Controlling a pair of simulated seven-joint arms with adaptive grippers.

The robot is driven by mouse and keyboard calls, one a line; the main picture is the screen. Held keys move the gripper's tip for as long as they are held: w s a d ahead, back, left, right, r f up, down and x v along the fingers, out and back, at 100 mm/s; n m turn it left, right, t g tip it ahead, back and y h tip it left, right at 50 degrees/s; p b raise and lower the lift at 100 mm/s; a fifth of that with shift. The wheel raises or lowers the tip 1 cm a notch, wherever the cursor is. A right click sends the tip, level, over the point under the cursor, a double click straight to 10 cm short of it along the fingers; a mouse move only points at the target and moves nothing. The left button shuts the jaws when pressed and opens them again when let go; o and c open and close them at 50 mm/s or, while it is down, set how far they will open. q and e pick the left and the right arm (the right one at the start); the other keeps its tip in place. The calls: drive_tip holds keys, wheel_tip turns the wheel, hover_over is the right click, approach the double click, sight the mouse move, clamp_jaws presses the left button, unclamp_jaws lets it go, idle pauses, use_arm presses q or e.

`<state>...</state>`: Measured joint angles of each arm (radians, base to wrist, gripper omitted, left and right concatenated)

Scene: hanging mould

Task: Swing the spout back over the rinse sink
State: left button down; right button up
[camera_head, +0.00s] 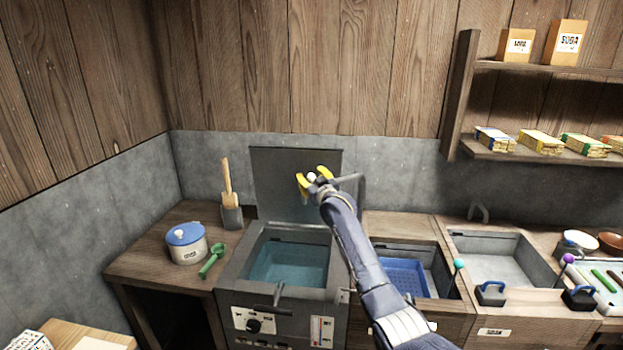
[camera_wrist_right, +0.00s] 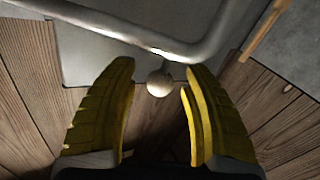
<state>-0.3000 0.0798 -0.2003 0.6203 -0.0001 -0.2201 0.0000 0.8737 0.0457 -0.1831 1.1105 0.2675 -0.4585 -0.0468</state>
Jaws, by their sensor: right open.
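My right gripper (camera_head: 314,176) has yellow fingers and is open beside the spout. In the right wrist view, its fingers (camera_wrist_right: 158,100) stand apart, with a pale round knob (camera_wrist_right: 160,84) in the gap near the tips. The knob is attached to the grey bent spout pipe (camera_wrist_right: 105,27). In the head view, part of the spout (camera_head: 354,180) shows right of the gripper, behind my arm; its outlet is hard to make out. A basin with a blue basket (camera_head: 405,272) and an empty grey sink (camera_head: 497,266) lie to the right; no label tells which is the rinse sink.
A water-filled vat (camera_head: 288,264) with its lid (camera_head: 288,190) raised stands below and left of the gripper. A shelf (camera_head: 545,152) holds packets at the right.

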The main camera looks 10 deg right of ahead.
clamp_jaws()
idle(0.3)
drive_tip(key=shift+d, duration=0.1)
